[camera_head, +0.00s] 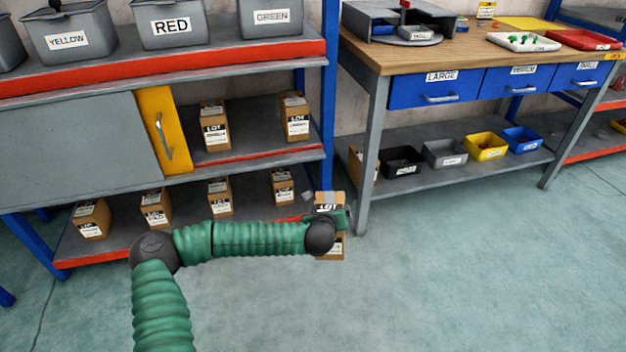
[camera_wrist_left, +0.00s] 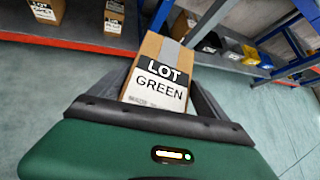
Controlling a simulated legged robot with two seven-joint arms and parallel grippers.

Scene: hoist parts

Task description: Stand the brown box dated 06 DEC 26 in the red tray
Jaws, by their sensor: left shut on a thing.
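My left gripper (camera_head: 340,217) is shut on a brown box (camera_head: 331,248), held in front of the gap between the shelf rack and the workbench. In the left wrist view, the box (camera_wrist_left: 152,62) stands between the two fingers; its white label reads LOT GREEN and grey tape runs over its top. No date on it is legible. The red tray (camera_head: 584,40) lies on the workbench top at the far right. My right gripper is not in view.
Several similar brown boxes (camera_head: 215,125) stand on the rack's shelves. The wooden workbench (camera_head: 450,50) carries a grey holder (camera_head: 400,22), a white tray (camera_head: 522,42) and a yellow mat (camera_head: 530,23). Coloured bins (camera_head: 485,146) sit on its lower shelf. The floor in front is clear.

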